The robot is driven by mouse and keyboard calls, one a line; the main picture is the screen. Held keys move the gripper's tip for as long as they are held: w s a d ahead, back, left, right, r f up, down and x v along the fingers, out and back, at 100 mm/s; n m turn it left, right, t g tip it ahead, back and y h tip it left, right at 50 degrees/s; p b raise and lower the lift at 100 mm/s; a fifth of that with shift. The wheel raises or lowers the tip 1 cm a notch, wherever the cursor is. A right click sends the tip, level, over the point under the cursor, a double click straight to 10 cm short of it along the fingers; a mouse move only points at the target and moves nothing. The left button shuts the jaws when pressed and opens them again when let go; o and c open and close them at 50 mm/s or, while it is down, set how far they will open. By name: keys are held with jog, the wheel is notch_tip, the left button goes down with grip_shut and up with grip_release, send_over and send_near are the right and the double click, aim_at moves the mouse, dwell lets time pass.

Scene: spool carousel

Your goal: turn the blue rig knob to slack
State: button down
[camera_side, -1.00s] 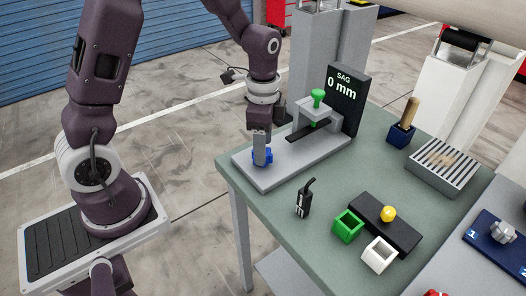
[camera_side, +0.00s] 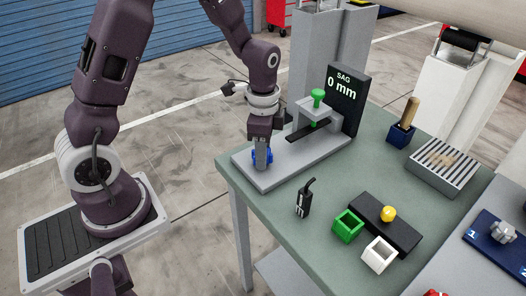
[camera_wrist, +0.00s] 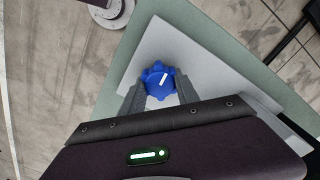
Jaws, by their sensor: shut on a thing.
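The blue rig knob (camera_side: 263,156) sits at the near left end of the grey rig plate (camera_side: 280,172). In the wrist view the knob (camera_wrist: 159,80) is a lobed blue disc with a white pointer line slanting up to the right. My gripper (camera_side: 262,160) points down over the knob, with its fingers on either side of it. In the wrist view my gripper (camera_wrist: 160,95) is shut on the knob, and the fingers hide part of its sides. No slack marking is readable.
A black display (camera_side: 346,95) on the rig reads "SAG 0 mm". A green knob (camera_side: 318,96) tops the grey bracket.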

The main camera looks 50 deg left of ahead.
jog(key=n, duration=0.8)
jog(key=shift+a+n, duration=0.1)
jog(key=shift+n, duration=0.2)
jog(key=n, duration=0.4)
jog(key=shift+n, duration=0.3)
jog(key=shift+a+n, duration=0.1)
jog(key=shift+n, duration=1.7)
jog(key=c, duration=0.9)
grip_release()
